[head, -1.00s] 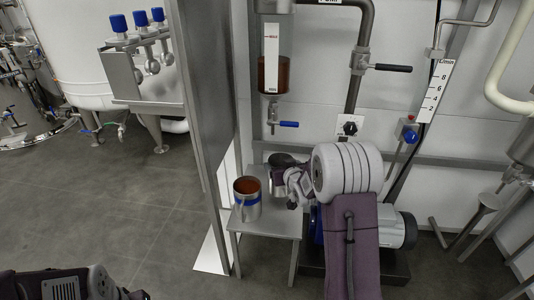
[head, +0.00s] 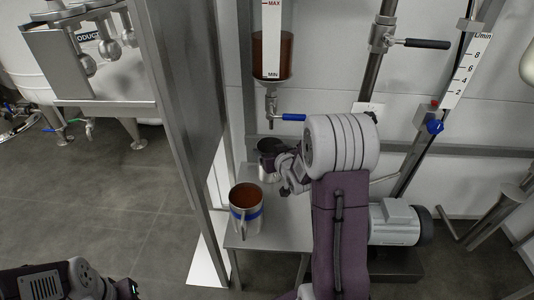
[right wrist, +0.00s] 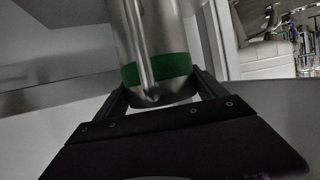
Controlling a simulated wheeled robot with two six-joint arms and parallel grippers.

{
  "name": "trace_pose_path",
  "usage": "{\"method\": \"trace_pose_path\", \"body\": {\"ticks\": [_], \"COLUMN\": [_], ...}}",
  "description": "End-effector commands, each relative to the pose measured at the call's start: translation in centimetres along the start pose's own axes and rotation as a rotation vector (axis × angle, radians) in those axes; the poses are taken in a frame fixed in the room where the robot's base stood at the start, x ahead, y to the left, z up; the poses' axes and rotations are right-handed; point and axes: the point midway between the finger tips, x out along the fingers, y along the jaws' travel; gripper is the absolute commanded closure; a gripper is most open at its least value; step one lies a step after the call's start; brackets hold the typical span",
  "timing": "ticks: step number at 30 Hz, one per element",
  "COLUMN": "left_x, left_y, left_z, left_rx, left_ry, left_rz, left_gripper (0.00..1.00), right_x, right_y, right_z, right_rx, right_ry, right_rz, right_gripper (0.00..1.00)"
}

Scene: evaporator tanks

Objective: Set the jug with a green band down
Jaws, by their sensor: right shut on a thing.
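My right gripper (head: 281,170) is shut on the jug with a green band (head: 264,172), at the back of the small steel table, under the sight glass tap. The band is not visible in the head view. In the right wrist view the steel jug stands between the two fingers, with its green band (right wrist: 172,68) and handle facing the camera. I cannot tell whether its base touches the table. A second jug with a blue band (head: 245,208), holding brown liquid, stands upright on the table, nearer the front. My left arm shows at the lower left; its fingers are not clear.
The small steel table (head: 280,228) has bare room right of the blue-banded jug. The sight glass (head: 272,55) with brown liquid and its blue-handled tap (head: 289,117) hang above the back. A steel post (head: 185,120) stands left of the table, a pump (head: 397,222) right.

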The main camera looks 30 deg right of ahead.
Motion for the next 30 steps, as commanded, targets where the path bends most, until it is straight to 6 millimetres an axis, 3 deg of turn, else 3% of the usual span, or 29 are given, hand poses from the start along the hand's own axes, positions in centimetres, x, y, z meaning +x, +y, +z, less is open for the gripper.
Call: {"method": "trace_pose_path", "body": {"ticks": [8, 9, 11, 20, 23, 29, 30], "left_x": [0.0, 0.0, -0.1, -0.6, -1.3, -3.4, -1.2], "left_y": [0.0, 0.0, 0.0, 0.0, 0.0, 0.1, 0.0], "left_z": [0.0, 0.0, 0.0, -0.1, -0.2, -0.4, -0.2], "left_rx": [0.000, 0.000, 0.000, 0.000, 0.000, 0.000, 0.000], "left_ry": [0.001, 0.001, 0.001, 0.001, 0.001, 0.001, 0.003], "left_rz": [0.000, 0.000, 0.000, 0.000, 0.000, 0.000, 0.000], "left_gripper": [0.64, 0.64, 0.64, 0.64, 0.64, 0.64, 0.64], "right_x": [0.1, 0.1, 0.0, -0.2, -1.7, -6.6, -6.2], "right_y": [0.0, 0.0, 0.0, 0.0, 0.1, 0.1, -0.1], "right_z": [0.2, 0.3, 0.2, -0.4, -0.5, -0.7, 0.3], "right_rx": [-0.001, 0.000, 0.000, 0.000, 0.001, 0.001, 0.002], "right_ry": [-0.002, -0.005, -0.004, -0.004, -0.006, -0.007, 0.003], "right_rz": [0.000, 0.000, 0.000, 0.000, 0.001, 0.002, -0.004], "right_gripper": [0.92, 0.16, 0.00, 0.00, 0.00, 0.00, 0.00]}}
